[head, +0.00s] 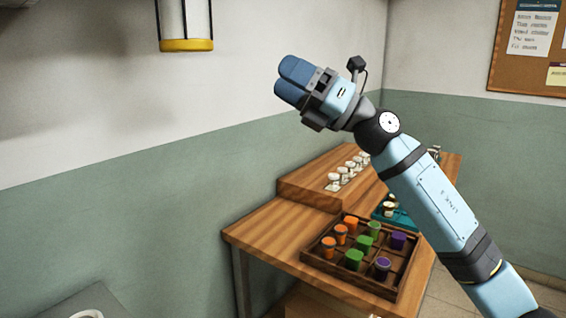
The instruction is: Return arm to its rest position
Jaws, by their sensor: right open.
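My right arm reaches in from the lower right, up and across the view. My right gripper (285,82) is raised well above the table, in front of the pale wall, with its blue fingers pointing to the upper left. The fingers look close together from this angle, and nothing is seen between them; the jaws are open. The gripper touches nothing. My left gripper is not in view.
Below the arm stands a wooden table (262,235) with a compartment tray (345,279) of orange, green and purple jars. A teal tray (381,216) sits behind it, partly hidden by my arm. Several white cups (345,175) stand on a raised shelf. A yellow-based lamp (186,45) hangs upper left.

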